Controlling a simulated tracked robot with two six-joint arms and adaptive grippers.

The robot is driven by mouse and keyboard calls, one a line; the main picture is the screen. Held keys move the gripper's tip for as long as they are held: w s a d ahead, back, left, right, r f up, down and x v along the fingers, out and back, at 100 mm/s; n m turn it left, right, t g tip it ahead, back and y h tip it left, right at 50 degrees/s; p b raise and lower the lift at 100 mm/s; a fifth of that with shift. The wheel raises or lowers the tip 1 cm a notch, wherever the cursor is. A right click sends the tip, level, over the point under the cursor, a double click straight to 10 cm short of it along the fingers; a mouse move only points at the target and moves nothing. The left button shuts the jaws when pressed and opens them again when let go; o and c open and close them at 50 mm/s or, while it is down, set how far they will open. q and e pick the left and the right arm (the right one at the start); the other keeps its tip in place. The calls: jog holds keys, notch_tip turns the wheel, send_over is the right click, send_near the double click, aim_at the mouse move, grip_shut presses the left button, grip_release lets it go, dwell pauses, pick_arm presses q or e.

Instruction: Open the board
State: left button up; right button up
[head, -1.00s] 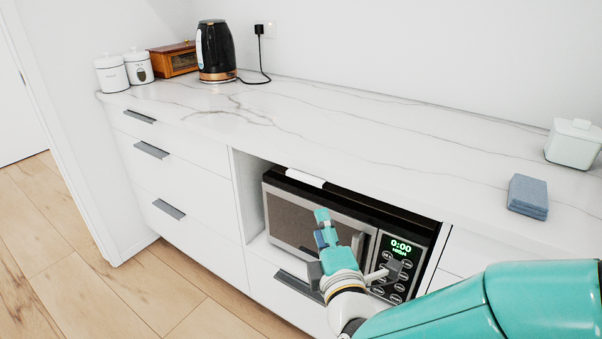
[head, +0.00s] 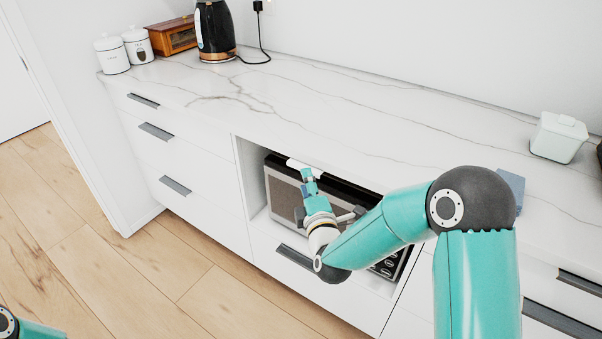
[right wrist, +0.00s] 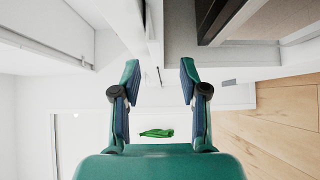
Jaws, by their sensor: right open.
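I cannot tell which thing is the board; nothing in view is plainly one. The white cabinet has drawers with grey handles, among them an upper left drawer (head: 144,101) and a drawer under the microwave (head: 296,258); those I see are shut. My right gripper (head: 308,184) is in front of the microwave (head: 281,195), near its upper edge. In the right wrist view my right gripper (right wrist: 159,72) has its fingers spread, with nothing held between them. A white edge shows beyond the fingertips. My right arm hides much of the microwave. My left gripper is out of view.
A white marble counter (head: 330,105) runs above the microwave niche. On it stand a kettle (head: 214,30), a wooden box (head: 171,37), white canisters (head: 112,55), a pale lidded jar (head: 558,137) and a blue block (head: 511,186). The wooden floor (head: 130,285) at left is clear.

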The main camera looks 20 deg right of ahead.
jog(key=shift+w+d, duration=0.15)
jog(key=shift+w, duration=1.35)
grip_shut()
